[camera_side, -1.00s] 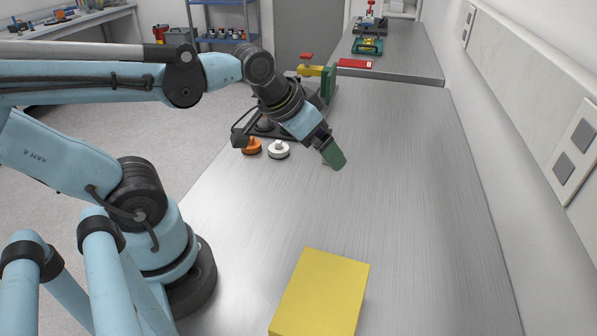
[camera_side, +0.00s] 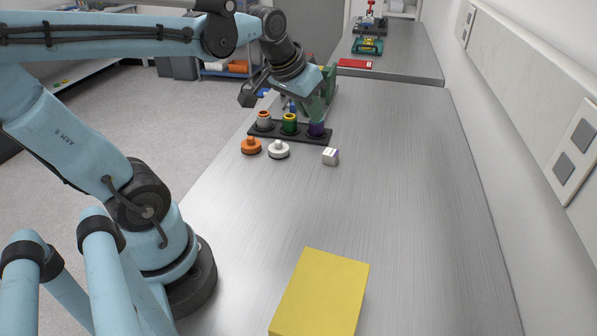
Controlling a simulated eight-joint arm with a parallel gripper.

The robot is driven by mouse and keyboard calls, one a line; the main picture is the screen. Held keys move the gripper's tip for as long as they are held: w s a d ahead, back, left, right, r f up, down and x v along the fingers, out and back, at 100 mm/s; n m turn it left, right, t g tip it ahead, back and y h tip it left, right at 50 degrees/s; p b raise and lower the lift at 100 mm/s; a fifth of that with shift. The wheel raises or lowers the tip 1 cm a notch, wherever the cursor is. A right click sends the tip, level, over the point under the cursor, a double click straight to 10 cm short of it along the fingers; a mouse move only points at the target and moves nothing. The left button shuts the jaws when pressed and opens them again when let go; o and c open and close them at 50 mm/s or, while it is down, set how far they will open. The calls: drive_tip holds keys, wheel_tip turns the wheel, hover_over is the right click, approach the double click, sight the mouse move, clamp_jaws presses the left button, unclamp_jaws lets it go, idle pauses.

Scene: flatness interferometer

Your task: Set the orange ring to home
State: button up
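A dark base (camera_side: 263,133) carries three short upright cylinders in a row. The left one (camera_side: 264,120) is greyish with an orange tint, the middle one (camera_side: 289,124) is green with a yellow top, and the right one (camera_side: 316,129) is purple. I cannot make out a separate orange ring on them. A low orange disc with a knob (camera_side: 251,147) lies on the bench in front of the base.
A white knobbed disc (camera_side: 279,151) and a small white box (camera_side: 330,157) stand on the bench nearby. A large yellow block (camera_side: 320,295) lies at the front. A red flat item (camera_side: 355,63) is farther back. The bench's middle and right are clear.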

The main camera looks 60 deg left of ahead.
drive_tip(key=a+n, duration=0.1)
drive_tip(key=a, duration=0.4)
drive_tip(key=w+a+r+n+g, duration=0.1)
drive_tip(key=a, duration=0.3)
drive_tip(key=w+a+r+n+g+y, duration=0.1)
drive_tip(key=a, duration=0.4)
drive_tip(key=shift+w+a+r+n, duration=0.2)
drive_tip(key=shift+a+n, duration=0.1)
clamp_jaws()
drive_tip(key=n+g, duration=0.2)
drive_tip(key=n, duration=0.1)
hover_over(262, 114)
drive_tip(key=s+d, duration=0.3)
drive_tip(key=shift+w+f, duration=0.2)
drive_tip(key=shift+f, duration=0.2)
drive_tip(key=x, duration=1.2)
drive_tip(key=shift+d+f, duration=0.2)
drive_tip(key=shift+f, duration=0.85)
